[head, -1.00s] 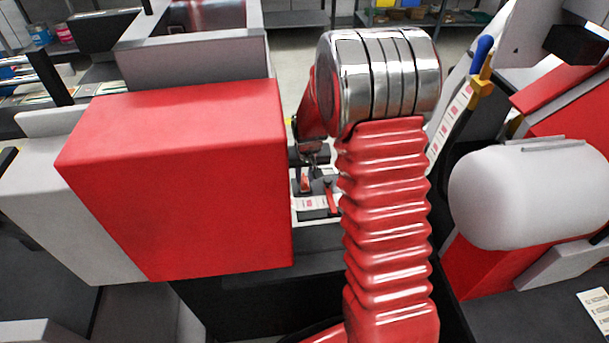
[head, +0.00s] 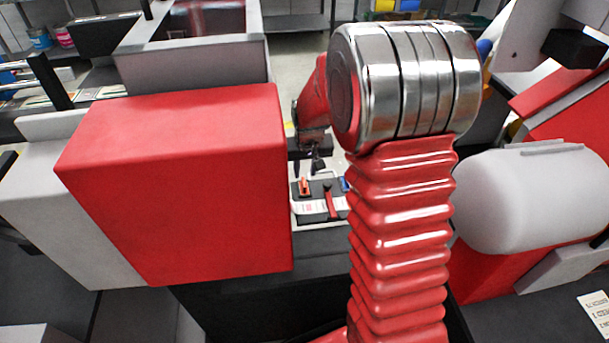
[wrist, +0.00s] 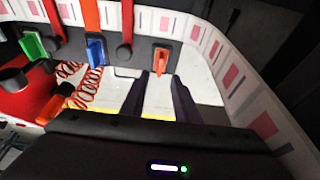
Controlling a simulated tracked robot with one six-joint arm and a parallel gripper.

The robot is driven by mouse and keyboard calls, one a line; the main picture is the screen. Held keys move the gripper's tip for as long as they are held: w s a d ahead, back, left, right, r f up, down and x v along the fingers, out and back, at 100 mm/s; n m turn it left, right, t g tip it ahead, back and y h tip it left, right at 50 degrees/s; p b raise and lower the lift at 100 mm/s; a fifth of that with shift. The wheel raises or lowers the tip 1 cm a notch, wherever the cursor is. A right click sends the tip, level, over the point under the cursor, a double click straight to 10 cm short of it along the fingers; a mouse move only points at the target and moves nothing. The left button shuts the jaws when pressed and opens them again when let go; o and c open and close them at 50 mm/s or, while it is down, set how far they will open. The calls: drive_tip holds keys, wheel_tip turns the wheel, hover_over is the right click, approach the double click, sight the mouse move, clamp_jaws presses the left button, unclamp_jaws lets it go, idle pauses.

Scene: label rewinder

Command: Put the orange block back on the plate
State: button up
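An orange block (wrist: 161,60) with a pale mark stands at the edge of a dark plate (wrist: 140,54) in the wrist view. Blue (wrist: 95,51) and green (wrist: 33,44) pieces stand in line with it to the left. My gripper (wrist: 160,78) has two dark fingers spread apart. Nothing shows between them but pale surface, and the orange block is just beyond the tips. In the head view an orange piece (head: 305,187) stands on the dark plate (head: 318,188), below my gripper (head: 307,168). Another orange piece (wrist: 50,108) shows at lower left in the wrist view.
A red coiled cord (wrist: 87,90) lies left of the fingers. A printed label strip (wrist: 235,82) curves along the right. In the head view a big red housing (head: 185,185) stands left and a pale roller (head: 530,200) right of my arm.

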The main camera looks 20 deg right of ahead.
drive_tip(key=v, duration=0.7)
drive_tip(key=shift+r, duration=0.2)
drive_tip(key=shift+s, duration=0.25)
